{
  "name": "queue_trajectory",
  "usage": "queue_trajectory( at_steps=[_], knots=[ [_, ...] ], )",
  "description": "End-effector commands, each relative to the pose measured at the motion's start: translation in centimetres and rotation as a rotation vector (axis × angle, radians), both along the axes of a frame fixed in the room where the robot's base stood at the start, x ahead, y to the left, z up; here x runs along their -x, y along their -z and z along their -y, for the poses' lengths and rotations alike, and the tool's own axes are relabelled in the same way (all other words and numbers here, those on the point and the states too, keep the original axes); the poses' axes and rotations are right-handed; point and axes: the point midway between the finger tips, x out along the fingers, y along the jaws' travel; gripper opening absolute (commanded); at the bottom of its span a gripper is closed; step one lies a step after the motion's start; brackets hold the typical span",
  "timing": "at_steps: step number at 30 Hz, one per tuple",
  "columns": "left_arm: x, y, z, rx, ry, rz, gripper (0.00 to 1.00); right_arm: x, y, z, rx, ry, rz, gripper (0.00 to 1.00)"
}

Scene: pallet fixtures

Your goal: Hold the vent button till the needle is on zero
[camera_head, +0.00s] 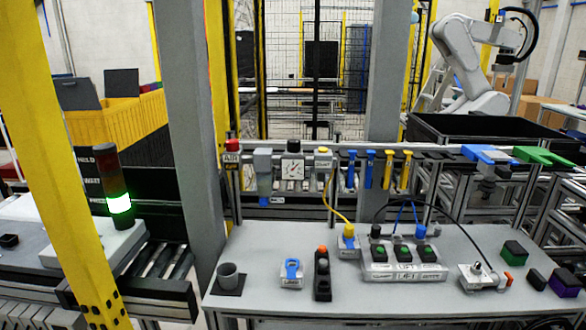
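A white pressure gauge (293,168) is mounted on the rail behind the grey table. Its dark needle is too small to read against zero. A block with a yellow top (323,152) sits just right of the gauge, with a yellow hose running down from it. A red knob (235,145) stands on the left of the rail above a sign reading AIR. No label shows which part is the vent button. Neither gripper is in view, and nothing is seen touching these parts.
A yellow post (70,170) and a grey post (188,120) stand in front.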

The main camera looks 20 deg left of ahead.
Motion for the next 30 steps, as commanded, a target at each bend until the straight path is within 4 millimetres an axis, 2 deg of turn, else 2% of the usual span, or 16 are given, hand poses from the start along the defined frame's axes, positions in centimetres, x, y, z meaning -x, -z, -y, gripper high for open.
queue_trajectory(
  at_steps=[3,9,30],
  knots=[
    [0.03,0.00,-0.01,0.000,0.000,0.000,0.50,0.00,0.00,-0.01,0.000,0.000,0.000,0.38],
    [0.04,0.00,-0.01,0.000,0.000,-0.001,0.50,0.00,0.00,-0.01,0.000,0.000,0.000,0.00],
    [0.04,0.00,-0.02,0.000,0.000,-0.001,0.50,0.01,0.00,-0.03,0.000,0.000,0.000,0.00]
  ],
)
